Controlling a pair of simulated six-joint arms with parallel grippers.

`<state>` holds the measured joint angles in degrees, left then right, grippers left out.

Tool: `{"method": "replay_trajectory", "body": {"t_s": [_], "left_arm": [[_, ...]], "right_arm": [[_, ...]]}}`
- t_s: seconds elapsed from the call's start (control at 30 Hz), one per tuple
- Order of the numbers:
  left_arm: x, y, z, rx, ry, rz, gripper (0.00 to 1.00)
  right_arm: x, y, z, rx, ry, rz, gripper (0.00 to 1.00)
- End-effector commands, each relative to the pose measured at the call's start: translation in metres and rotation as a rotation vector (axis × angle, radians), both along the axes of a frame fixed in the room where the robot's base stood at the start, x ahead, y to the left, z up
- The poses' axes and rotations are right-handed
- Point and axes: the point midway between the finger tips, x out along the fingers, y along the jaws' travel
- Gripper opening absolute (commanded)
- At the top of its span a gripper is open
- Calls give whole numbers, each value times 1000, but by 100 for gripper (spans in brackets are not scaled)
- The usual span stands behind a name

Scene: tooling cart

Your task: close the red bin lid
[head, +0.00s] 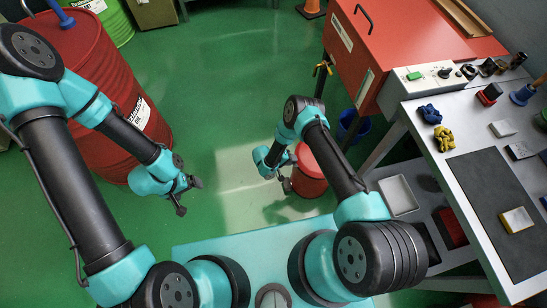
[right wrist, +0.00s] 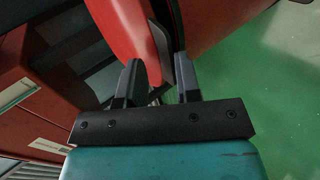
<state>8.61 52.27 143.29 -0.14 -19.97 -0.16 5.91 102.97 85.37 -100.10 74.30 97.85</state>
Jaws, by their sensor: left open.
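The red bin (head: 310,182) stands on the green floor near the middle of the head view, partly hidden by my right arm. In the right wrist view large red curved surfaces (right wrist: 225,22) fill the top, with a dark edge between them. I cannot tell which surface is the lid or how far it is open. My right gripper (head: 285,184) is beside the bin's left side. Its fingers (right wrist: 158,82) are apart near the dark edge, with no clear grip on it. My left gripper (head: 187,197) is open and empty above the floor, left of the bin.
A large red drum (head: 95,60) stands at the left. A red cabinet (head: 395,40) and a metal bench (head: 480,180) with small parts on it stand at the right. A blue bucket (head: 352,127) is behind the bin. The green floor between drum and bin is clear.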

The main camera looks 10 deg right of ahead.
Motion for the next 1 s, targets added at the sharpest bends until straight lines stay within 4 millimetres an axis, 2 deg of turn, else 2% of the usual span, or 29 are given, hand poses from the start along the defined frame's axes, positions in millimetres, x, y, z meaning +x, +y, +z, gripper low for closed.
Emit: {"method": "replay_trajectory", "body": {"t_s": [0.8, 1.0], "left_arm": [[0, 0, 0, 0, 0, 0, 92], [0, 0, 0, 0, 0, 0, 92]], "right_arm": [[-4, 108, 82, 1, -2, 2, 31], [-5, 124, 94, 0, 0, 1, 31]]}}
